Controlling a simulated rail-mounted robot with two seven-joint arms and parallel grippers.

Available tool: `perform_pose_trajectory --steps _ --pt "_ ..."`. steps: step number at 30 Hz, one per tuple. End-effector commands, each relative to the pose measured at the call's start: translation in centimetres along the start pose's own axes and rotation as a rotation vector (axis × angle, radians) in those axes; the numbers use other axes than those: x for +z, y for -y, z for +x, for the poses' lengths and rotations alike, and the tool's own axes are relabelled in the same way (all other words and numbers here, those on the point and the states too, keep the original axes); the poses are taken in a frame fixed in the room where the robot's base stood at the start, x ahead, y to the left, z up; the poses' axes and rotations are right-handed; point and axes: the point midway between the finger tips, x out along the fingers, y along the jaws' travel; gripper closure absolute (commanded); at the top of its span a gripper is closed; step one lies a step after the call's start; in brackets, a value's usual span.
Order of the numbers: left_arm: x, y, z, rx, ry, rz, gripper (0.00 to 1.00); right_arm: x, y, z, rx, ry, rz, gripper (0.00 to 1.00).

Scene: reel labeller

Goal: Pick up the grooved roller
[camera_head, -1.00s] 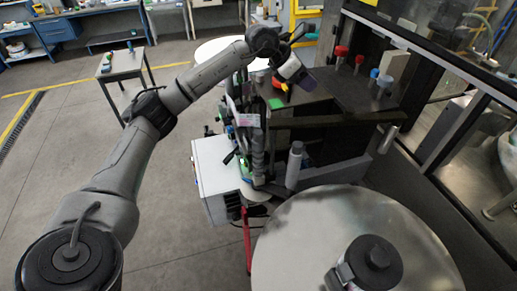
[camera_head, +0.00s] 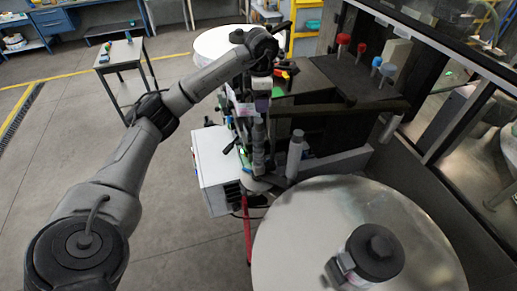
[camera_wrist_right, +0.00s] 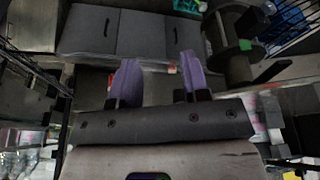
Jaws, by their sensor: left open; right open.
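I cannot make out for certain which part is the grooved roller. An upright light grey cylinder (camera_head: 295,157) stands on the labeller, and a ribbed-looking grey column (camera_head: 258,148) stands just left of it; grooves are too small to confirm. My left gripper (camera_head: 262,104) points down above that column, its purple fingers seen nearly edge-on, apart from the light grey cylinder. It is open. My right gripper (camera_wrist_right: 160,65) shows in the right wrist view with two purple fingers spread apart and nothing between them. A dark cylindrical part (camera_wrist_right: 235,55) is to the right of its fingers.
A large round metal disc (camera_head: 330,215) fills the front right. A white box (camera_head: 215,165) sits left of the labeller. Red and blue knobs (camera_head: 343,40) stand on the dark machine top behind. A glass-panelled frame (camera_head: 470,120) borders the right. Floor on the left is open.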

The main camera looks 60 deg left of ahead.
Motion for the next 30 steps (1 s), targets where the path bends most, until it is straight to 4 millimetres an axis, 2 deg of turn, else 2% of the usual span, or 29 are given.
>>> perform_pose_trajectory --steps 1,6,17,30 --pt "0.0 0.1 0.9 -0.002 -0.002 0.001 0.37 0.1 -0.1 0.2 0.001 0.0 -0.002 0.57" --pt "0.0 0.0 2.6 0.0 0.0 0.0 0.37 0.0 -0.2 -0.2 0.004 0.001 -0.005 0.57" --pt "-0.2 0.1 4.3 0.0 -0.001 0.0 0.37 -0.2 -0.1 -0.8 0.003 0.0 -0.004 0.57" --pt "-0.6 0.3 8.5 0.0 0.002 0.0 0.37 -0.7 0.0 -2.2 -0.003 -0.001 0.003 0.57"
